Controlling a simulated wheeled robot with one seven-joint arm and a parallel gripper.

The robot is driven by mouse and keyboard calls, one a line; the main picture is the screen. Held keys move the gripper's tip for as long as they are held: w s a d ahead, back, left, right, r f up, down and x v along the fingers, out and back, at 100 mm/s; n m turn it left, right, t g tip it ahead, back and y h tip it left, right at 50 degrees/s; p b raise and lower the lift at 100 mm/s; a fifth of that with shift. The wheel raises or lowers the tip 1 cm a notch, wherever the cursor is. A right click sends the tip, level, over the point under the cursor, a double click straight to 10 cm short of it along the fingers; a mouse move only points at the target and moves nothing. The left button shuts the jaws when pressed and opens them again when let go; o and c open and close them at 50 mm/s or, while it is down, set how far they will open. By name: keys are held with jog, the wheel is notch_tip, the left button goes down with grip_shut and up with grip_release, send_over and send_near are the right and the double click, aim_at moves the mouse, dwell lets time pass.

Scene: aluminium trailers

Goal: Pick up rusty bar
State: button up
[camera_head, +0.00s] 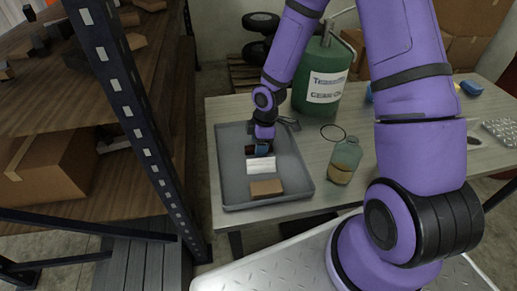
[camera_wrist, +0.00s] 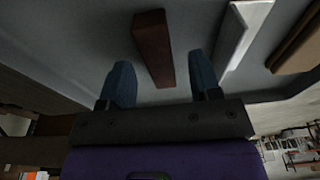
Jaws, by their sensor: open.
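The rusty bar (camera_wrist: 153,50) is a dark reddish-brown block lying on the floor of the grey tray; in the wrist view it lies between and just beyond my fingers. My gripper (camera_wrist: 163,84) is open, with a blue finger on each side of the bar's near end and gaps between. In the head view my gripper (camera_head: 261,150) points down into the grey tray (camera_head: 293,190), over its middle-back part. There the bar (camera_head: 250,149) shows only in part, mostly hidden by my gripper.
A white block (camera_head: 261,166) lies in the tray next to the bar, and a brown block (camera_head: 266,188) lies nearer the front. A bottle (camera_head: 344,160) and a green canister (camera_head: 318,80) stand on the table right of the tray. A shelf post (camera_head: 130,110) rises at left.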

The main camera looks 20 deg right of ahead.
jog(key=shift+f, duration=0.55)
jog(key=shift+a, duration=0.1)
grip_shut()
jog(key=shift+r, duration=0.1)
